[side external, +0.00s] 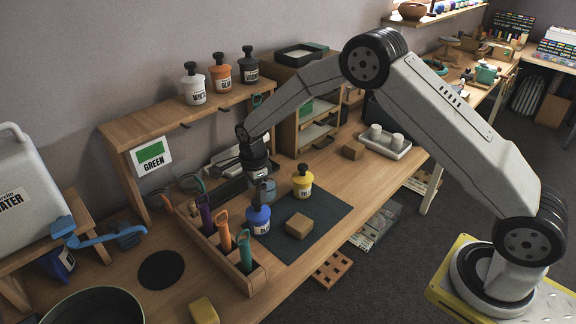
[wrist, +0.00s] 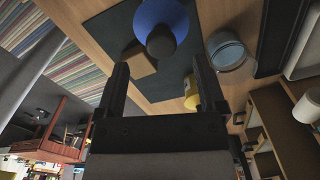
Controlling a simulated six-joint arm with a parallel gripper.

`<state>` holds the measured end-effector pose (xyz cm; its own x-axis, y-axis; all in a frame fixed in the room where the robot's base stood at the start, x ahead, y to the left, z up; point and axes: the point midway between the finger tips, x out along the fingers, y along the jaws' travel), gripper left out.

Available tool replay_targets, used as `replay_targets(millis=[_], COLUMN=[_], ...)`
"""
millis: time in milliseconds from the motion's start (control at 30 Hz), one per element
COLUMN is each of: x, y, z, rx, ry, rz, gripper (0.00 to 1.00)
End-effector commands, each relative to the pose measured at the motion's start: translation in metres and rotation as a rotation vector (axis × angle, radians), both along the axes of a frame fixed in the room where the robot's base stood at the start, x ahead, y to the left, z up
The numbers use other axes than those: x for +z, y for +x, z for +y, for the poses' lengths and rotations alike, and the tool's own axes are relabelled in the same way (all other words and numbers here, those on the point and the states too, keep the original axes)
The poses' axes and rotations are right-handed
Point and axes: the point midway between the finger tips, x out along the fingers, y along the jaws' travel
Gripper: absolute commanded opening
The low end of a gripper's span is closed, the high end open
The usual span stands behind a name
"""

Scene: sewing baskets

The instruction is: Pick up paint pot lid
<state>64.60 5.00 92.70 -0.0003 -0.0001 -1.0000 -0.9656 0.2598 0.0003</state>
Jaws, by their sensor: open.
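The blue paint pot (side external: 258,221) stands upright at the left part of the dark mat, with a black knobbed lid (side external: 256,202) on top. In the wrist view, the blue pot (wrist: 178,12) and its dark lid (wrist: 160,42) are just beyond my fingertips, centred between them. A yellow pot (side external: 302,186) with its black lid (side external: 302,168) stands to the right; in the wrist view it is partly hidden by my right finger. My gripper (wrist: 160,62) is open and empty. In the side view it (side external: 260,175) hangs behind the blue pot, its fingers hard to make out.
A tan block (side external: 299,226) lies on the mat (side external: 326,222). A greyish round jar (wrist: 226,51) stands close to the pots. A wooden rack (side external: 255,280) with several coloured tools is at the left front. White, orange and dark pots stand on the shelf (side external: 180,116).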

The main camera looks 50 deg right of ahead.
Motion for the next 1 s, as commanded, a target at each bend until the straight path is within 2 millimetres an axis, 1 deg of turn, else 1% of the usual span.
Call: replay_targets(millis=[167,400,500,667,1000], x=[-0.011,-0.038,-0.047,-0.051,-0.051], y=[0.0,0.001,0.001,0.001,0.001], z=[-0.001,-0.001,-0.001,-0.001,-0.001], rx=[0.0,0.0,0.0,0.0,0.0], ry=[0.0,0.0,-0.001,-0.001,-0.001], rz=[0.0,0.001,0.001,-0.002,-0.002], gripper=[0.89,0.89,0.89,0.89,0.89])
